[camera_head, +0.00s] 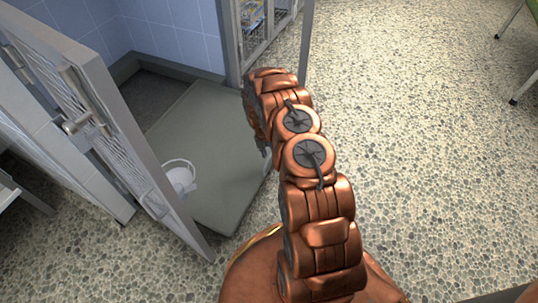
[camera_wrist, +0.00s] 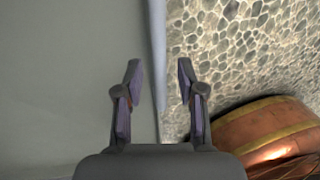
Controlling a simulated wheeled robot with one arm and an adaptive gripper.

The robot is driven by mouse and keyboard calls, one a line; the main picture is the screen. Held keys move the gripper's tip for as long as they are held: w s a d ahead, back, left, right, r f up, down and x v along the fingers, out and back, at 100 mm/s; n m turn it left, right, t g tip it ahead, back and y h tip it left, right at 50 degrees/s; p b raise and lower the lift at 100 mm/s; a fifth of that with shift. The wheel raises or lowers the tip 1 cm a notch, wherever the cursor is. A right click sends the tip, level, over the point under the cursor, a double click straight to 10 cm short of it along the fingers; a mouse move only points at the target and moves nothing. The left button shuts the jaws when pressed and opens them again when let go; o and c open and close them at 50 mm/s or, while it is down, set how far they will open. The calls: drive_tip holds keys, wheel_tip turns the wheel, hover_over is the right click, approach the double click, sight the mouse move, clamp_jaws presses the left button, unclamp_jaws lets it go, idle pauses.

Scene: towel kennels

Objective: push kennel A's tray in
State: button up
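Kennel A's tray (camera_head: 205,135) is a flat grey sheet on the kennel floor, its near end sticking out past the open door. In the wrist view the tray (camera_wrist: 70,80) fills the left side, and its pale raised edge (camera_wrist: 158,60) runs between my fingertips. My gripper (camera_wrist: 159,75) is open, one finger over the tray side and one over the pebbled floor. I cannot tell whether the fingers touch the edge. In the head view my arm mostly hides my gripper (camera_head: 264,146), which is by the tray's right edge.
The barred kennel door (camera_head: 95,120) with its latch stands open at the left. A white bucket (camera_head: 181,177) shows behind the door, beside or on the tray. Another barred door (camera_head: 262,30) stands at the back. Pebbled floor (camera_head: 430,130) is clear to the right; green furniture (camera_head: 510,20) is far right.

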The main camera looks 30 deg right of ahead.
drive_tip(key=shift+c, duration=0.2)
clamp_jaws()
idle(0.4)
